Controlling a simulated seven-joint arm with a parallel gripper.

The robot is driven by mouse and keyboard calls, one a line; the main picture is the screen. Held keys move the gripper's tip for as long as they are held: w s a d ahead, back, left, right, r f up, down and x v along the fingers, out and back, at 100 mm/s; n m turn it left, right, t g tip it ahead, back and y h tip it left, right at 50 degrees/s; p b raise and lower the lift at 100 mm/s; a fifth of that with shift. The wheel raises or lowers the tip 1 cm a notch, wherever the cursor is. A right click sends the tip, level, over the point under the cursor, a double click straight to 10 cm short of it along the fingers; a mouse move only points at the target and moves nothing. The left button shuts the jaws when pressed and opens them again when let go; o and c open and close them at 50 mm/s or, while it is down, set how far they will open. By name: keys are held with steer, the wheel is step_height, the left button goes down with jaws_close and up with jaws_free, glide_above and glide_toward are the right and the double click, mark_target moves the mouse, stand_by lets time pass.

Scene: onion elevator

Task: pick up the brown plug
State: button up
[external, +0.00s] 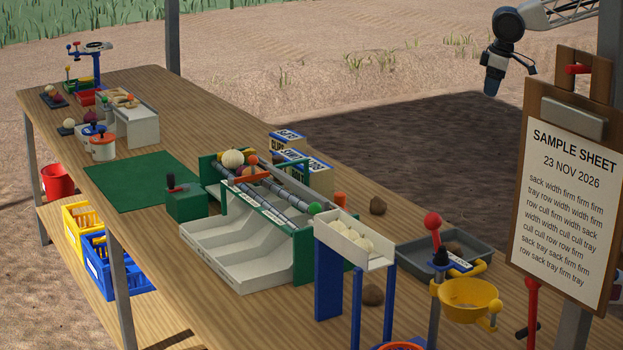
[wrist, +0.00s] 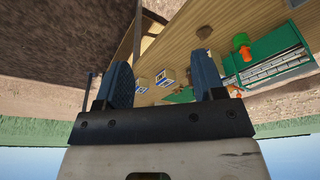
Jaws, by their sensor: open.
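No thing is clearly a brown plug; the candidates are small and could be clods. One brown lump (external: 377,205) sits on the table behind the white egg tray, and another brown lump (external: 373,295) lies near the table's front edge. A third brown lump (external: 453,248) lies in the grey tray (external: 410,262). My gripper (external: 492,82) hangs high at the upper right, beyond the table and well apart from all of them. In the wrist view its two blue fingers (wrist: 161,68) are spread with nothing between them.
A sample sheet board (external: 563,185) stands at the right front. A sorter with rollers and white chutes (external: 245,250) fills the table's middle. A raised white tray of pale balls (external: 353,238) and a yellow bowl on a stand (external: 470,300) stand nearby. The green mat (external: 125,185) is mostly clear.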

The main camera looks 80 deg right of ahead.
stand_by(0.3)
steer(key=w+a+f+m+y, duration=0.2)
steer(key=w+m+y, duration=0.15)
steer(key=w, duration=0.55)
steer(key=w+a+f+m+y, duration=0.2)
steer(key=w+m, duration=0.2)
steer(key=w, duration=0.6)
steer(key=w+a+f+m+y, duration=0.2)
steer(key=w+m+y, duration=0.15)
steer(key=w, duration=0.55)
steer(key=w+d+f+m+t+y, duration=0.1)
steer(key=w+f+m, duration=0.5)
steer(key=w, duration=0.6)
steer(key=w+d+f+m+t+y, duration=0.1)
steer(key=w+d+f+m+t, duration=0.2)
steer(key=w+f+m, duration=0.4)
steer(key=w+d+f, duration=0.1)
steer(key=w+f, duration=0.2)
steer(key=w, duration=0.2)
steer(key=shift+w+f+m+t+y, duration=0.3)
steer(key=shift+w+f+t, duration=0.05)
steer(key=shift+t, duration=0.05)
steer(key=shift+x, duration=1.25)
steer(key=shift+a, duration=0.15)
